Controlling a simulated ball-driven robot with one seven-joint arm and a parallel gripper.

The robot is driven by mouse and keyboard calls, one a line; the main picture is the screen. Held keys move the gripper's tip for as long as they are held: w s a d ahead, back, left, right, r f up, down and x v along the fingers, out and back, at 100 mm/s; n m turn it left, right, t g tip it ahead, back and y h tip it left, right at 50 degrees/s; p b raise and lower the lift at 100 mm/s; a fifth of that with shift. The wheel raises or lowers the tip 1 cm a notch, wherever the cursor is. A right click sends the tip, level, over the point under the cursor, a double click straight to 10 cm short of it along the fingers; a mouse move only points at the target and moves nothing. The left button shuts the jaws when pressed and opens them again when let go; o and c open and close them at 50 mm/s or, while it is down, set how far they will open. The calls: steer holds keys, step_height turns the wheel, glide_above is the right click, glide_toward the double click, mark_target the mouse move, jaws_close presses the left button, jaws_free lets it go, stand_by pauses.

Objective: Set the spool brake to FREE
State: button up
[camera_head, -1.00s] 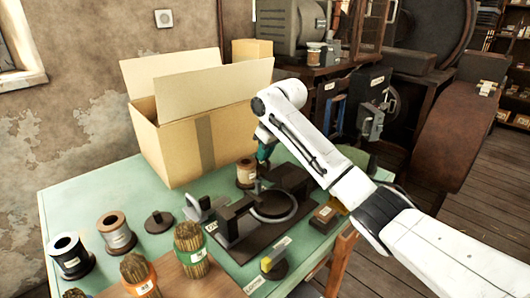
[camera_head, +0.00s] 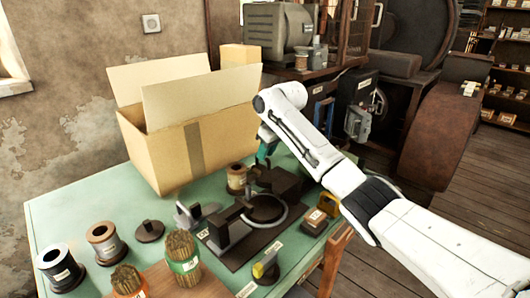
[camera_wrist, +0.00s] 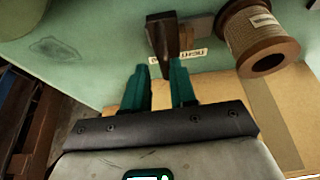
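In the wrist view a dark brown lever (camera_wrist: 162,38), which looks like the brake lever, stands beside a small label (camera_wrist: 192,54). The label is upside down and I cannot read it for certain. My gripper (camera_wrist: 162,76) has its two teal fingers apart, with the narrow end of the lever between their tips. I cannot tell whether they touch it. A wound spool (camera_wrist: 258,36) is right of the lever. In the head view my gripper (camera_head: 266,152) is low over the table, just right of a brown spool (camera_head: 237,177); the lever is hard to make out there.
The press with its round handwheel (camera_head: 264,209) stands just in front of my gripper. An open cardboard box (camera_head: 205,135) is behind on the left. Spools (camera_head: 60,268) and bundles of bristles (camera_head: 182,256) fill the front left of the green table (camera_head: 55,215).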

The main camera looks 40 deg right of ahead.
steer(key=shift+o, duration=1)
steer(key=v, duration=1)
steer(key=shift+r, duration=0.4)
steer(key=shift+s, duration=0.15)
